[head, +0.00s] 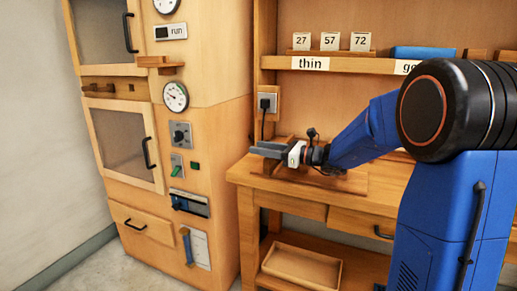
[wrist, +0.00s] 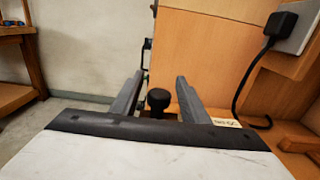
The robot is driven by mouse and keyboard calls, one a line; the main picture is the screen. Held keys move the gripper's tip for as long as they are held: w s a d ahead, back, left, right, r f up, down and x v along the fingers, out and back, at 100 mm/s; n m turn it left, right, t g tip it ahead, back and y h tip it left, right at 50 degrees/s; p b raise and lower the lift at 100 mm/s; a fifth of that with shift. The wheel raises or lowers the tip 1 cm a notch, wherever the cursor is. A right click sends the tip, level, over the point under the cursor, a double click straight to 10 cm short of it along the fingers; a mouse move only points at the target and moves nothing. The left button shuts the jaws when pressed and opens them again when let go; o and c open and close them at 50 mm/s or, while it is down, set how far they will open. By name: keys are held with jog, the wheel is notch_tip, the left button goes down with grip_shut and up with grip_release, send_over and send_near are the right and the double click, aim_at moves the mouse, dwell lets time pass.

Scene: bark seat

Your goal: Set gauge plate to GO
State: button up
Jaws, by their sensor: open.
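My gripper (head: 268,150) is open and empty over the left end of the wooden workbench (head: 240,177). In the wrist view its two grey fingers (wrist: 158,92) stand apart, with a black round knob (wrist: 158,98) showing between them. Whether a finger touches the knob, I cannot tell. A small white tag (wrist: 226,122) lies by the right finger; its lettering is tiny and seems upside down, perhaps "NO-GO". No gauge plate can be made out for certain. In the head view my gripper and arm hide part of the wooden fixture (head: 350,182) on the bench.
A black plug and cord (head: 265,105) hang from the wall socket; they also show close on the right in the wrist view (wrist: 280,24). A tall wooden cabinet (head: 225,130) with dials and switches stands left. A shelf (head: 385,66) runs above the bench; a tray (head: 300,268) lies below.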

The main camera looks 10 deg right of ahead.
jog(key=shift+w+a, duration=0.4)
jog(key=shift+a, duration=0.15)
jog(key=shift+c, duration=0.6)
grip_shut()
jog(key=shift+w+d+r, duration=0.1)
jog(key=shift+w+d, duration=0.7)
jog(key=shift+w, duration=0.3)
jog(key=shift+w+d, duration=0.75)
jog(key=shift+w, duration=0.3)
jog(key=shift+o, duration=0.6)
grip_release()
jog(key=shift+w+d, duration=0.1)
